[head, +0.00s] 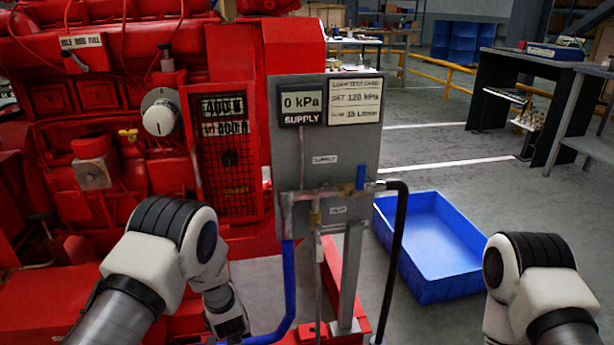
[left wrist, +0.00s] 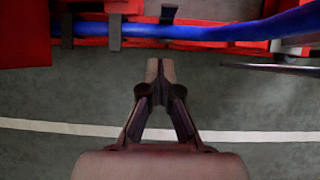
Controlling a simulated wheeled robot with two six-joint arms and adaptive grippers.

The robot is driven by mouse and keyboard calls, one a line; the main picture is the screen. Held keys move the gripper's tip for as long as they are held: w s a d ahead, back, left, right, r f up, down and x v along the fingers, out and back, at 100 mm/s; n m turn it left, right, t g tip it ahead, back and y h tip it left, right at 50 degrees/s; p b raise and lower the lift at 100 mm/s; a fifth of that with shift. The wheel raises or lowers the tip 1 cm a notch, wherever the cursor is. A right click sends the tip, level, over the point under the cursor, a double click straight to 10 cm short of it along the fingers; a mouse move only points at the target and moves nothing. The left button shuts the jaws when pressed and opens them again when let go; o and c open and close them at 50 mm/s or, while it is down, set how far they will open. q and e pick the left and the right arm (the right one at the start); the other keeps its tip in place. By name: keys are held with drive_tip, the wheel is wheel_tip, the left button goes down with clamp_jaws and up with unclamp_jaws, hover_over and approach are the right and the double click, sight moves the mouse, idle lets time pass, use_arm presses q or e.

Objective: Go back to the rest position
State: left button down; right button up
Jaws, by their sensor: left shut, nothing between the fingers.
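My left arm comes in from the lower left in the head view, in front of the red engine (head: 85,140). Its gripper hangs low near the blue hose (head: 289,290), mostly cut off by the bottom edge. In the left wrist view my left gripper (left wrist: 160,68) is shut and empty above the grey floor, with the blue hose (left wrist: 200,32) beyond its tips. My right arm shows at the lower right of the head view, beside the blue tray (head: 430,285). Its gripper is out of the picture.
A grey panel (head: 330,150) reads 0 kPa and stands on a post in the middle, with valves, a blue handle (head: 360,177) and a black hose (head: 398,250). A dark workbench (head: 490,90) stands at the back right. The floor between tray and bench is clear.

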use_arm(q)
drive_tip(key=s+a+f+m+g, duration=0.2)
drive_tip(key=s+f+m, duration=0.15)
drive_tip(key=s, duration=0.75)
drive_tip(key=s+a+f+m+g, duration=0.25)
drive_tip(key=s+m, duration=0.25)
drive_tip(key=s, duration=0.5)
drive_tip(key=s+d+r+m+g+h, duration=0.1)
drive_tip(key=s+m, duration=0.7)
drive_tip(key=m, duration=0.4)
drive_tip(key=s+d+r+m+g+h, duration=0.1)
drive_tip(key=s+r+m, duration=0.1)
drive_tip(key=s+m, duration=0.8)
wheel_tip(320, 180, up, 30)
drive_tip(key=w+m+p, duration=0.2)
drive_tip(key=m+p, duration=0.6)
drive_tip(key=p, duration=2.2)
drive_tip(key=shift+w+t, duration=0.25)
drive_tip(key=shift+t, duration=0.2)
